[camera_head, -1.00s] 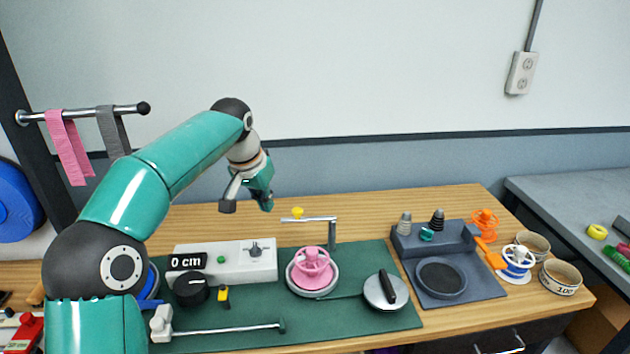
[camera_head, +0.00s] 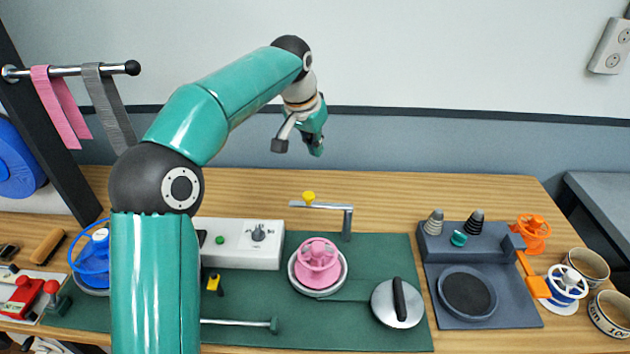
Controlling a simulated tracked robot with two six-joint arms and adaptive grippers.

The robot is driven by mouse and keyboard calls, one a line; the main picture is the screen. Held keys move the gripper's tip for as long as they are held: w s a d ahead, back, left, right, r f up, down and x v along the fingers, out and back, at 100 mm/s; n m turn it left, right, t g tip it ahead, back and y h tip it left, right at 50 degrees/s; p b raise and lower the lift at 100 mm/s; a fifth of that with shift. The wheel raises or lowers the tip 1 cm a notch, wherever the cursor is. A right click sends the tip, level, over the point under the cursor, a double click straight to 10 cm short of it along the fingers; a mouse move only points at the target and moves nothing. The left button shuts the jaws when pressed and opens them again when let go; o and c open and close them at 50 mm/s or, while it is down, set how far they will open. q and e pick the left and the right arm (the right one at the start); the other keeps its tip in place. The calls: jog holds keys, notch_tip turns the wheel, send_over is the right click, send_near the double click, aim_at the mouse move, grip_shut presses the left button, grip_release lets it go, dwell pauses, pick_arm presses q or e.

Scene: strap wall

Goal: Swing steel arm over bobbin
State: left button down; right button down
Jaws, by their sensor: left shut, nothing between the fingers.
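The steel arm (camera_head: 325,206) is a thin bar with a yellow knob (camera_head: 308,197). It reaches left from the top of an upright post (camera_head: 347,224), behind the bobbin. The pink bobbin (camera_head: 318,256) sits on a round pale plate (camera_head: 335,284) on the green mat (camera_head: 370,250). The bar does not lie over the bobbin's centre in this view. My left gripper (camera_head: 298,149) is shut and empty, above and behind the steel arm, apart from it. My right gripper is not in view.
A round steel lid with a black handle (camera_head: 400,303) lies right of the bobbin. A grey tray with cones (camera_head: 455,252) stands farther right. A white box with a knob (camera_head: 240,243) is at left, partly behind my arm. Straps hang from a rail (camera_head: 75,71).

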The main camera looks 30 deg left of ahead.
pick_arm(q)
notch_tip(320, 180, down, 10)
jog(key=shift+s+p, duration=0.35)
jog(key=shift+p, duration=0.1)
dwell(0.4)
jog(key=shift+s+a, duration=0.1)
jog(key=shift+s, duration=0.05)
